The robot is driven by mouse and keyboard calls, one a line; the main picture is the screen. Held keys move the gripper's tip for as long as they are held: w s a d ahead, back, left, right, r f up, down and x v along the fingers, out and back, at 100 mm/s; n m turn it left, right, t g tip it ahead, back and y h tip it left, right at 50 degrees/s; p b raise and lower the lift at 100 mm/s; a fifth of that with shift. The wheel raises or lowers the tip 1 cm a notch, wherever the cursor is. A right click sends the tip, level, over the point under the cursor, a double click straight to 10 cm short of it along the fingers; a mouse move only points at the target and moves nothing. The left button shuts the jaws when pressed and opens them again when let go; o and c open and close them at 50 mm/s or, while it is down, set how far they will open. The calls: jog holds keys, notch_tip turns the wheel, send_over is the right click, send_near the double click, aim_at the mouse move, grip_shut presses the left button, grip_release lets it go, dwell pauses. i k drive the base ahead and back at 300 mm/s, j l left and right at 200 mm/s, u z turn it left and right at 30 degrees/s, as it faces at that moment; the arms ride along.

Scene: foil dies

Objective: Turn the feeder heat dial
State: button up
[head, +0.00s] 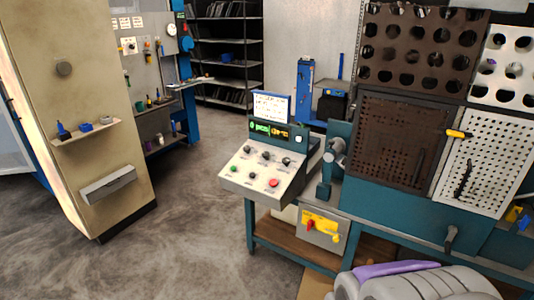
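A control console (262,176) with a sloped pale panel stands on a teal bench near the middle of the head view. Its panel carries several small dark dials (266,156), a green button (234,169) and a red button (274,183). The labels are too small to read, so I cannot tell which dial is the feeder heat one. Above the panel are a lit display (268,131) and a white sign (270,106). My gripper is not in view. A grey and purple part at the bottom right looks like my own body.
Perforated boards (404,142) rise at the right.

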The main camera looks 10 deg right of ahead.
aim_at(286, 161)
jog(key=i+l, duration=0.1)
jog(key=i, duration=0.95)
jog(key=i+l, duration=0.15)
jog(key=i, duration=0.85)
